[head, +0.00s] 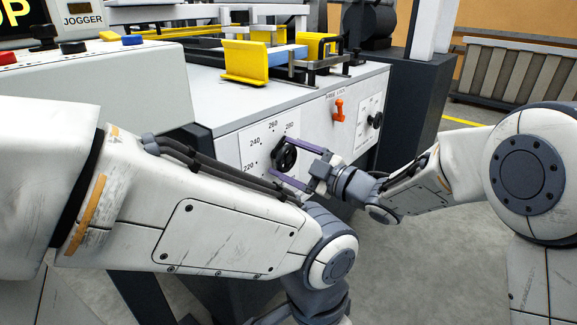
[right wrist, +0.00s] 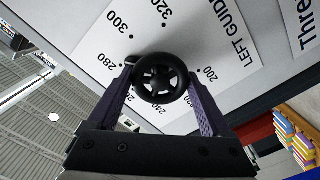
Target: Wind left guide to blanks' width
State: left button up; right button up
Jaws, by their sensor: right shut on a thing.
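The black left guide handwheel (head: 285,155) sits on a white dial plate (head: 250,150) on the machine's front face. My right gripper (head: 281,159) is shut on the handwheel, one purple finger on each side of its rim. In the right wrist view the spoked handwheel (right wrist: 161,78) lies between the fingers, under a scale marked "LEFT GUIDE". A small dark piece shows near the 280 mark, but I cannot tell whether it is a pointer. A yellow guide plate (head: 245,62) stands on the machine's top. My left gripper is out of view; its arm crosses the foreground.
An orange lever (head: 338,110) and a second black knob (head: 376,120) are right of the handwheel. A control panel (head: 85,80) with coloured buttons stands at left. Another yellow guide (head: 317,46) is further back. The grey floor (head: 415,265) at lower right is open.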

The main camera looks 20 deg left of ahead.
jog(key=shift+f+n+b, duration=0.15)
jog(key=shift+n+b, duration=0.2)
jog(key=shift+n, duration=0.35)
jog(key=o, duration=1.2)
jog(key=shift+c, duration=0.2)
jog(key=shift+s+d, duration=0.1)
jog(key=shift+d, duration=0.2)
jog(key=p+v, duration=0.2)
jog(key=v, duration=0.8)
jog(key=shift+p, duration=0.3)
